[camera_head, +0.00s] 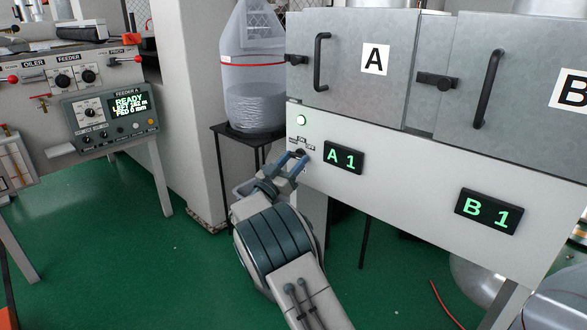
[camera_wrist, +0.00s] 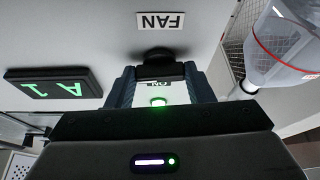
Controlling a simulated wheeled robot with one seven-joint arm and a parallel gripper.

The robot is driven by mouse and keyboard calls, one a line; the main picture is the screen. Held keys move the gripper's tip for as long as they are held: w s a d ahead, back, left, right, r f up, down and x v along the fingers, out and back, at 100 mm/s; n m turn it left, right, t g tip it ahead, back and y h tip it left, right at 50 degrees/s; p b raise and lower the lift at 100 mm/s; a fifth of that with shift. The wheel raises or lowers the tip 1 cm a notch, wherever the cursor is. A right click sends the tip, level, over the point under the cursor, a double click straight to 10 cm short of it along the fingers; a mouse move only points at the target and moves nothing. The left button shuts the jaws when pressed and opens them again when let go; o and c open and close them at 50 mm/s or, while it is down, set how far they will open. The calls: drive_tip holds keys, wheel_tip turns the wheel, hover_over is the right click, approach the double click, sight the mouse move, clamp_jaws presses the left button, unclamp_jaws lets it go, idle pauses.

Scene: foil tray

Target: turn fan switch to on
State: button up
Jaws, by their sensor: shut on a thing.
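The fan switch is a small black knob (camera_head: 300,153) on the pale front panel below door A. It also shows in the upside-down wrist view (camera_wrist: 160,58), between a FAN label (camera_wrist: 161,21) and an ON label (camera_wrist: 158,84). My gripper (camera_head: 293,158) reaches the panel, its two blue-grey fingers shut on the knob; the wrist view shows them on either side of it (camera_wrist: 159,78). A green lamp (camera_head: 301,119) above the switch is lit, and a green glow (camera_wrist: 158,101) shows between my fingers. The fingers partly hide the knob, so its exact pointing direction is unclear.
Display A1 (camera_head: 343,157) is just right of the switch, with display B1 (camera_head: 488,211) farther right. Door A (camera_head: 350,80) is closed above. A clear bag (camera_head: 252,85) stands on a black stand (camera_head: 240,135) to the left. A feeder panel (camera_head: 110,117) is far left.

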drive_tip(key=shift+m+g+h+b, duration=0.3)
drive_tip(key=shift+m, duration=0.6)
drive_tip(key=shift+c, duration=0.2)
drive_tip(key=o, duration=1)
drive_tip(key=shift+s+a, duration=0.1)
drive_tip(key=p+v, duration=0.2)
drive_tip(key=v, duration=1.1)
drive_tip(key=shift+s+a+f+p, duration=0.2)
drive_tip(key=shift+f+p, duration=0.05)
drive_tip(key=shift+p, duration=0.05)
